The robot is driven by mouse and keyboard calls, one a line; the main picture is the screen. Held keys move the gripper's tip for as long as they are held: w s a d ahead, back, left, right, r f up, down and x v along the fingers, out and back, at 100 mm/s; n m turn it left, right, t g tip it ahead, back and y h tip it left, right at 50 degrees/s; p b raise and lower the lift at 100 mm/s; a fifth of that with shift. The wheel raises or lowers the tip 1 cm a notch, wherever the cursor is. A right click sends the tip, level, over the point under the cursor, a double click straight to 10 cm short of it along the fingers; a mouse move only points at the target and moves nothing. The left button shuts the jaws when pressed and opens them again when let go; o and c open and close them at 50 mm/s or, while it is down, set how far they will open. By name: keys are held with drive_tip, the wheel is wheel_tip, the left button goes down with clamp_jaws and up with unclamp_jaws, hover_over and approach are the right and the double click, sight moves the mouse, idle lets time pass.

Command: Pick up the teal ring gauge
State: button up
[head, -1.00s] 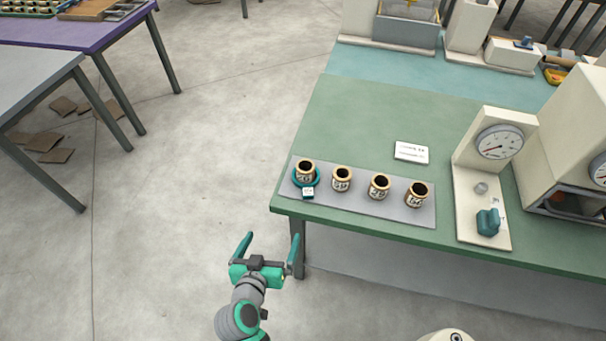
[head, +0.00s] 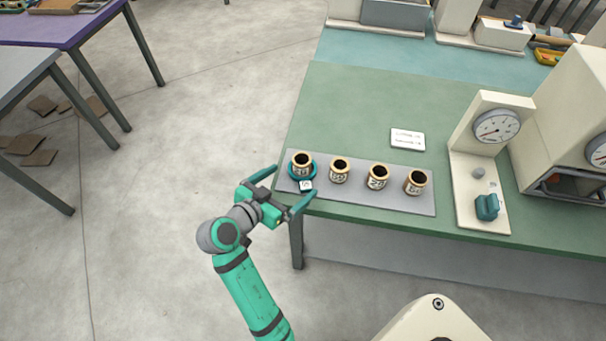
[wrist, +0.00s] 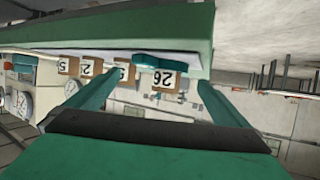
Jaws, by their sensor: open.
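The teal ring gauge (head: 293,174) sits around the lower part of the leftmost cylinder (head: 301,158), with a small white tag (head: 306,186) at its front. In the wrist view, the teal ring gauge (wrist: 165,61) appears as a band by the label reading 26, which looks upside down. My gripper (head: 290,185) is open at the near left corner of the green table, close to the ring. In the wrist view the ring shows beyond and between the spread fingers of my gripper (wrist: 157,85). I cannot tell whether a finger touches anything.
The leftmost cylinder stands in a row with several numbered cylinders on a grey mat (head: 345,198) along the green table's (head: 350,110) front edge. A white card (head: 407,138) lies behind. A dial gauge stand (head: 485,165) is to the right.

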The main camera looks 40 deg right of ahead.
sight(300, 174)
drive_tip(key=shift+w+x, duration=0.15)
drive_tip(key=shift+x, duration=1.2)
drive_tip(key=shift+w+x, duration=0.1)
drive_tip(key=shift+x, duration=1.3)
drive_tip(key=shift+a, duration=0.15)
drive_tip(key=c, duration=1.1)
